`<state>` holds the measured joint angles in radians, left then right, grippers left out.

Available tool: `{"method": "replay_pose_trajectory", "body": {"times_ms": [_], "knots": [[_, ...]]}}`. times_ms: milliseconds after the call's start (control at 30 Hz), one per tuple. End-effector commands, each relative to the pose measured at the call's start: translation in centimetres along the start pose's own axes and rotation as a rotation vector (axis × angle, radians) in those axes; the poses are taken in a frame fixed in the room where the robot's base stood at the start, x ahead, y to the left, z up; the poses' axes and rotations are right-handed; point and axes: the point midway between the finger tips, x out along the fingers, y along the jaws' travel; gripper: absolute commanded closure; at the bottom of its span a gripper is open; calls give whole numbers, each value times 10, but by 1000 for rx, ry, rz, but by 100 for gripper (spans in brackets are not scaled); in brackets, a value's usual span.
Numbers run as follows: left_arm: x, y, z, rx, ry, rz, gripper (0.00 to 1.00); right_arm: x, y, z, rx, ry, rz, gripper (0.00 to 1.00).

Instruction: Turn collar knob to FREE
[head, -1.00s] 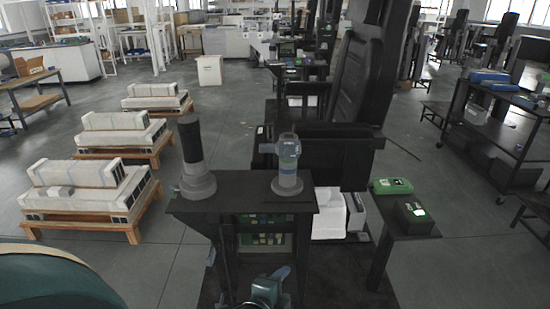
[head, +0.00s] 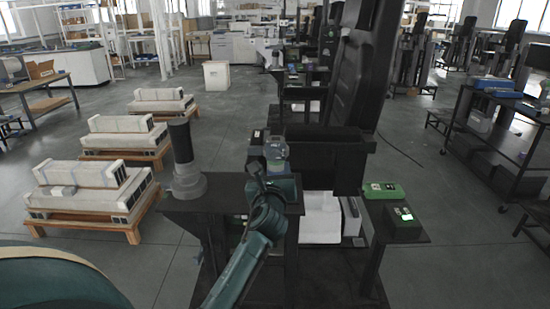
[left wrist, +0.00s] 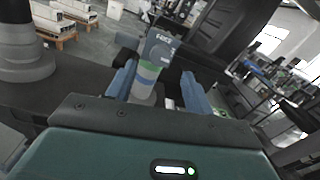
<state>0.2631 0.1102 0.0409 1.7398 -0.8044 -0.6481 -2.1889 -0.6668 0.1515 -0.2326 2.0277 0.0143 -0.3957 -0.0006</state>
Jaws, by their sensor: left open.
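A short lift column with a clear grey-blue collar head (head: 276,150) stands on a dark bench, right of a taller black column (head: 181,145). In the left wrist view the collar head (left wrist: 160,46) bears small white lettering, too small to read surely, above a green band (left wrist: 149,70) and a pale lower part. My left gripper (left wrist: 158,88) is open, its two blue fingers on either side of the short column as seen there; I cannot tell whether they touch it. In the head view my left gripper (head: 262,182) partly hides the column's lower part. My right gripper is not in view.
The dark bench (head: 225,190) carries both columns. A tall black machine (head: 345,80) stands close behind and right. A side table holds a green case (head: 384,190) and a dark box with a lit display (head: 404,216). Pallets of white blocks (head: 90,185) stand left, across open floor.

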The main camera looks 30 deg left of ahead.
Motion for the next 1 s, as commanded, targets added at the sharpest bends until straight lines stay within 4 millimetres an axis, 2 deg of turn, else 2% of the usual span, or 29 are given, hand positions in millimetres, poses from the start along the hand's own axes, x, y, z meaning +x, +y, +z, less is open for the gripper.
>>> {"method": "replay_pose_trajectory", "body": {"times_ms": [33,200,400,800,1000], "knots": [[12,0,1,-1,0,1,48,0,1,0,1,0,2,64],[43,0,0,-2,1,0,48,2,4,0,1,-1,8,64],[64,0,0,-1,0,-1,48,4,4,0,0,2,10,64],[70,0,-1,-1,1,-2,48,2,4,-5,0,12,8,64],[70,0,-1,-2,1,-2,64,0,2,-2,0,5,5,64]]}}
